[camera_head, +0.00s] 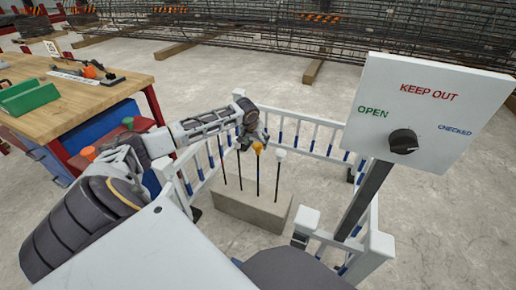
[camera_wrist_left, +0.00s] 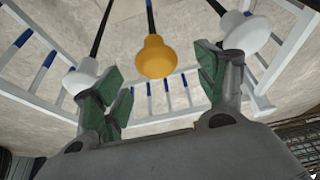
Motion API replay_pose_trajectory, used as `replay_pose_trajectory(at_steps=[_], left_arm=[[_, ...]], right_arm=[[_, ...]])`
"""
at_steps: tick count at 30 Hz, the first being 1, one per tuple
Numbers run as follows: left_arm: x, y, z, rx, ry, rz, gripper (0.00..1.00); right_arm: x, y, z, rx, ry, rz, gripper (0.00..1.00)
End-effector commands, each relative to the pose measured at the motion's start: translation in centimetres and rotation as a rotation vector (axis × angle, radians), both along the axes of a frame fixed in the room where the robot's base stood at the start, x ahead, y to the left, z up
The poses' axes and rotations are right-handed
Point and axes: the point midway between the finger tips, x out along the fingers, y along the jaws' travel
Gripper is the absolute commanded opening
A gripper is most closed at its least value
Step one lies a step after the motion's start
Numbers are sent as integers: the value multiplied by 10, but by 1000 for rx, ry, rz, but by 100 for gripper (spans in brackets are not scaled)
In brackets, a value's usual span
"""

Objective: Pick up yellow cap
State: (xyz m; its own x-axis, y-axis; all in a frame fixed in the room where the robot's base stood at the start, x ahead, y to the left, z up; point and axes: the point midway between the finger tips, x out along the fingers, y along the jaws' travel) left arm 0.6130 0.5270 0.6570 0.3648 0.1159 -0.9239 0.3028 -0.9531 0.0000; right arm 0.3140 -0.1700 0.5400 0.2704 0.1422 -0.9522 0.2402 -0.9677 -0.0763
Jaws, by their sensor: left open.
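The yellow cap (camera_head: 258,146) sits on top of an upright dark rod in a concrete block (camera_head: 250,210). My left gripper (camera_head: 248,138) is close beside it, just above and to the left in the head view. In the left wrist view the yellow cap (camera_wrist_left: 155,57) shows between the open green-padded fingers of my left gripper (camera_wrist_left: 160,72), with visible gaps on both sides. The fingers hold nothing. White caps stand on either side, one at left (camera_wrist_left: 82,76) and one at right (camera_wrist_left: 246,34). My right gripper is out of view.
A low white-and-blue fence (camera_head: 318,132) surrounds the block. A "KEEP OUT" panel with a black knob (camera_head: 403,141) stands at right. A wooden workbench (camera_head: 90,100) with a green bin (camera_head: 28,97) and tools is at left. Open concrete floor lies behind.

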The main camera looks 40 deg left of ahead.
Motion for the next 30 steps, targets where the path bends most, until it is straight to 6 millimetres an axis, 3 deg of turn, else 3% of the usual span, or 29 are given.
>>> replay_pose_trajectory(at_steps=[5,13,18,30], left_arm=[[2,0,-10,-1,0,0,72],[7,-1,-31,0,0,0,72],[12,1,-44,0,0,-1,72],[15,2,-49,1,-1,-1,72]], right_arm=[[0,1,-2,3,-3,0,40],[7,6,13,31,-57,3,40],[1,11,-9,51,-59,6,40],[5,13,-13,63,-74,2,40]])
